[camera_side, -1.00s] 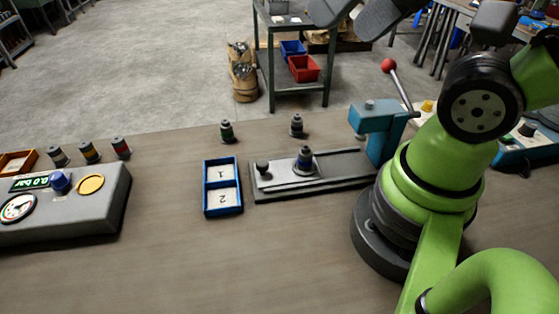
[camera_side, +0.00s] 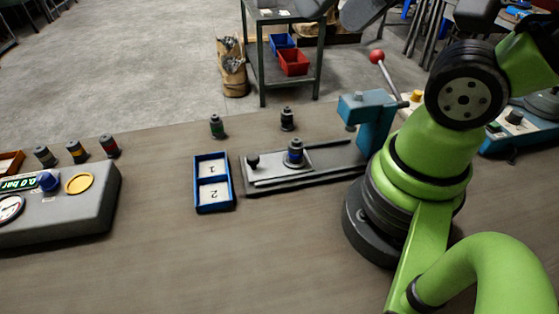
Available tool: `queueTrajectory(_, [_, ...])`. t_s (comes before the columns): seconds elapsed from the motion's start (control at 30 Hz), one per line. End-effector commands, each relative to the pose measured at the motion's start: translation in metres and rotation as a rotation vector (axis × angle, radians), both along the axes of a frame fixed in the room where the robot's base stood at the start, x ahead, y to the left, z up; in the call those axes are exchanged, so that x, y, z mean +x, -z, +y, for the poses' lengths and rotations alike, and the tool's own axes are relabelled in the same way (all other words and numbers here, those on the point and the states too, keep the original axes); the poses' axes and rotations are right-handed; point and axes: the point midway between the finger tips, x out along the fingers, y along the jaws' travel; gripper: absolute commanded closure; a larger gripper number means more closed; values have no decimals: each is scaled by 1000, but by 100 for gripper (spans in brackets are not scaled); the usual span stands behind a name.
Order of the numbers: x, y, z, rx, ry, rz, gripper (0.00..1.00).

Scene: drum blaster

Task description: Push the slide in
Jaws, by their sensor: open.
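The slide (camera_side: 273,169) is a pale metal plate with a black knob (camera_side: 252,161) at its left end. It lies at the left part of a dark grey rail base (camera_side: 330,171), out to the left of the blue press (camera_side: 374,122). A grey drum with a blue band (camera_side: 295,153) stands upright on the slide. A bare stretch of track shows between the slide and the press. The press has a lever with a red ball (camera_side: 376,57). My gripper's fingertips are not seen; only my green arm and dark links show at right and top.
A blue two-part tray (camera_side: 198,190) marked 1 and 2 is left of the slide. A green-banded drum (camera_side: 217,127) and a dark drum (camera_side: 287,119) stand behind. A grey gauge console (camera_side: 85,205) is at far left. The front tabletop is clear.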

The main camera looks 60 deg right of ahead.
Motion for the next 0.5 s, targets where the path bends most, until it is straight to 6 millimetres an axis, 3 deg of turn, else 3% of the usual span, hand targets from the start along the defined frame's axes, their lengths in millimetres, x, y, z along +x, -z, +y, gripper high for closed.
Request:
queueTrajectory(0.13, [0,0,0,0,0,0,18])
queueTrajectory(0.27, [3,1,0,-5,-4,12,48])
queueTrajectory(0.37, [14,5,-1,-25,-20,56,48])
queueTrajectory(0.5, [44,21,-2,-80,-63,166,48])
